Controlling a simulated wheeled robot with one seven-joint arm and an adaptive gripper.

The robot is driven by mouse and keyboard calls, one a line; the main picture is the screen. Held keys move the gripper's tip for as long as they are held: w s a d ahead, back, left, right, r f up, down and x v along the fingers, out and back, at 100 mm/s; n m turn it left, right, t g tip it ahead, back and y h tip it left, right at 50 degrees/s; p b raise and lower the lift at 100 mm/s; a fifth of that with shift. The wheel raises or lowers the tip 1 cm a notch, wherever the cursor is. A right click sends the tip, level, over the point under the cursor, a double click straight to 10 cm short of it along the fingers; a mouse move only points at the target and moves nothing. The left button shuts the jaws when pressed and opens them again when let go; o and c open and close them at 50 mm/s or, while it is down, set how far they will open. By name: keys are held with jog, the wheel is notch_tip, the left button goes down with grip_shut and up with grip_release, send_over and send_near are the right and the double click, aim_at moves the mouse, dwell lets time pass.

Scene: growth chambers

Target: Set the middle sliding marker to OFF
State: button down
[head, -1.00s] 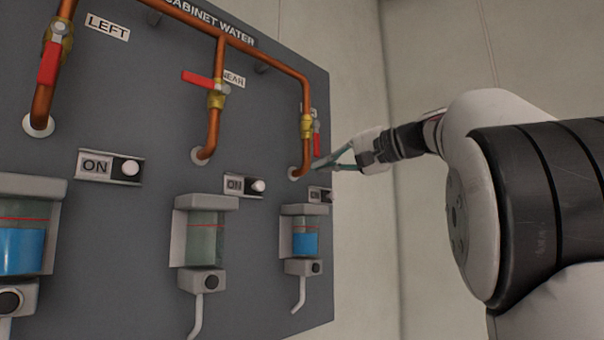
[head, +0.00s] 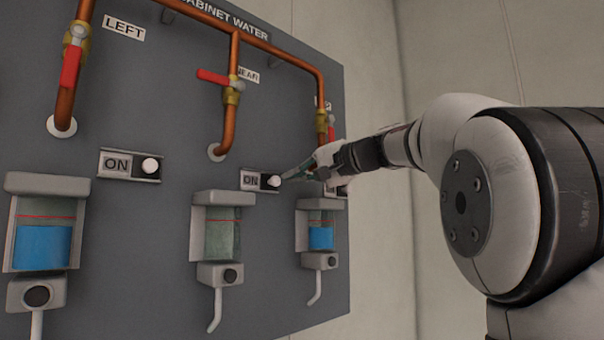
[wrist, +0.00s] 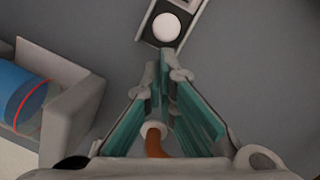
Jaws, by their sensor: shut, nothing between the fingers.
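The middle sliding marker (head: 261,181) shows the word ON, with its white round knob (head: 275,181) at the right end of the slot. My gripper (head: 284,179) is shut and empty, its fingertips close to the right side of that knob. In the wrist view the white knob (wrist: 166,27) is just beyond the closed tips of my gripper (wrist: 165,55). I cannot tell whether the tips touch it.
The left marker (head: 130,166) also reads ON. The right marker is mostly hidden behind my gripper. Copper pipes with red-handled valves (head: 213,76) run above. Partly blue-filled gauges (head: 42,245) and an unfilled-looking middle gauge (head: 223,238) hang below.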

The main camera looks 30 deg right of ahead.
aim_at(263, 176)
jog(key=a, duration=0.1)
jog(key=a+b, duration=0.1)
jog(key=a, duration=0.1)
jog(key=s+a, duration=0.1)
jog(key=a, duration=0.1)
jog(key=shift+a+b, duration=0.1)
jog(key=shift+b, duration=0.3)
